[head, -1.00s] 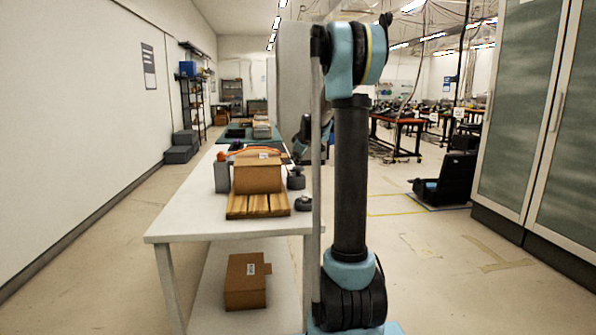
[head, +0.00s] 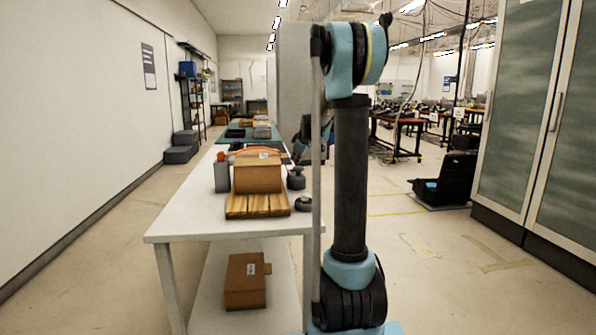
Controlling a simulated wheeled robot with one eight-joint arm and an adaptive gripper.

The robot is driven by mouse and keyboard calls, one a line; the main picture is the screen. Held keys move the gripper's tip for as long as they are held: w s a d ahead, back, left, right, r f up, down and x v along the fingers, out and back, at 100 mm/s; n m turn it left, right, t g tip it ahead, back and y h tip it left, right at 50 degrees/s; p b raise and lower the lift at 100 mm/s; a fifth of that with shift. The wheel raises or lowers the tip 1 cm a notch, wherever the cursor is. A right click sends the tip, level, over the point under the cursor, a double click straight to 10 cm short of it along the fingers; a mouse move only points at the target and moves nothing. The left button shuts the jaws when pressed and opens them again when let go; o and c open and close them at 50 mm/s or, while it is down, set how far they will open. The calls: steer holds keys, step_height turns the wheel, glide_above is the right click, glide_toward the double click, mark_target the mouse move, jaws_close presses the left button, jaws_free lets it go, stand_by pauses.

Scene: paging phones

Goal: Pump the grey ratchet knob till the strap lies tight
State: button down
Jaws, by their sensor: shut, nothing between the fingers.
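A brown cardboard box (head: 258,177) sits on a slatted wooden pallet (head: 257,205) on the white table (head: 195,226). An orange strap (head: 268,151) shows along the top back of the box; how tight it lies is too small to tell. A grey upright block (head: 221,172) stands left of the box. Two dark grey round pieces stand at its right, one farther back (head: 296,179) and one nearer (head: 304,203); I cannot tell which is the ratchet knob. My gripper (head: 299,152) is shut and empty beyond the box's right side, partly hidden by my arm. Contact is unclear.
A brown box (head: 246,282) lies on the table's lower shelf. A green-topped table (head: 237,133) with boxes stands behind. The table's front left is clear.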

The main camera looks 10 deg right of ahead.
mark_target(297, 167)
steer(key=shift+f, duration=1.45)
stand_by(1.7)
steer(key=shift+s+r, duration=0.1)
steer(key=shift+r, duration=1.4)
steer(key=shift+r, duration=0.1)
steer(key=shift+r, duration=2.4)
steer(key=shift+r, duration=1.85)
